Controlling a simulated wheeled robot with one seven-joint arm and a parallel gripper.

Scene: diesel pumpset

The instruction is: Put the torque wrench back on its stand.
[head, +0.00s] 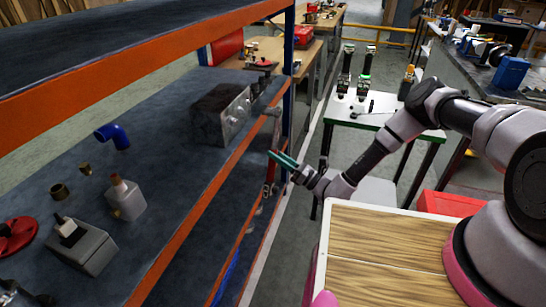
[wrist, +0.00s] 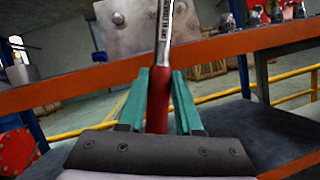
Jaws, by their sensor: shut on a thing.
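My gripper (head: 284,159) has teal fingers and is at the front edge of the blue-grey shelf, left of the wooden-topped cart. In the wrist view the fingers (wrist: 160,98) are shut on the red handle of the torque wrench (wrist: 158,100). Its metal shaft, with printed markings, rises upright out of the top of that view. In the head view the torque wrench (head: 272,146) shows small and roughly upright beside the fingers, near the orange shelf beam. I cannot tell which thing is its stand.
A grey metal block (head: 220,114) sits on the shelf behind the gripper; the orange beam (head: 215,190) runs along the shelf's front. A blue elbow (head: 113,135) and small fittings lie further left. A blue upright (head: 289,45) stands behind. A white table (head: 385,117) is at right.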

